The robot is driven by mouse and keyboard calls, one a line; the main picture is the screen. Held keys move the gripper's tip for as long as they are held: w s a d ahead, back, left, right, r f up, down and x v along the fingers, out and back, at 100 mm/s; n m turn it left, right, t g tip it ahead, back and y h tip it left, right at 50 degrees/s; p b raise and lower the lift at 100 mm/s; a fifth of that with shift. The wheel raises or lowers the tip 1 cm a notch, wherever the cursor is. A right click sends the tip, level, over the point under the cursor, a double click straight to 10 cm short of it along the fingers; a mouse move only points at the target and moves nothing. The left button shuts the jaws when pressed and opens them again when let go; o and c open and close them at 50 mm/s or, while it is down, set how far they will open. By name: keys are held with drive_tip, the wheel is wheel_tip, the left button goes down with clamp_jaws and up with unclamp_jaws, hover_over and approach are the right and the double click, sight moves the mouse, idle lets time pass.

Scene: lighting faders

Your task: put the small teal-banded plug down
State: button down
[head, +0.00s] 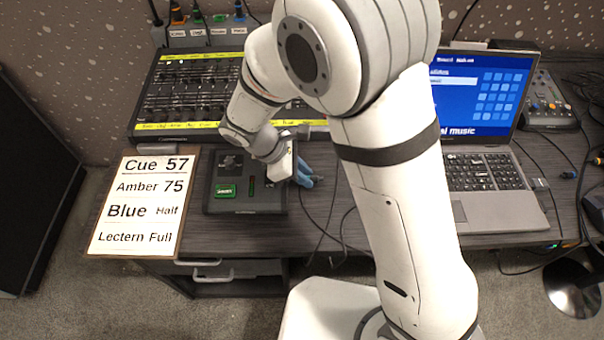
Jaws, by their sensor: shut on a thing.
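My gripper (304,177) is low over the desk, just right of the dark control box. Its blue fingers are small in view and partly behind its pale body. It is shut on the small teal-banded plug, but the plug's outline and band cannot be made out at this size. I cannot tell whether the plug touches the desk.
The black control box (228,197) has a green button. Behind it is a fader console (190,95); a laptop (490,185) stands right. A cue sheet (142,205) lies left. Thin dark cables (335,215) cross the desk near my gripper. Several coloured connectors (218,18) line the back.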

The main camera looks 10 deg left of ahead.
drive_tip(key=shift+f, duration=0.1)
drive_tip(key=shift+f, duration=0.3)
drive_tip(key=c, duration=1.3)
unclamp_jaws()
drive_tip(key=shift+r, duration=0.4)
drive_tip(key=p+v, duration=0.1)
drive_tip(key=v, duration=1.1)
drive_tip(key=shift+a+f, duration=0.1)
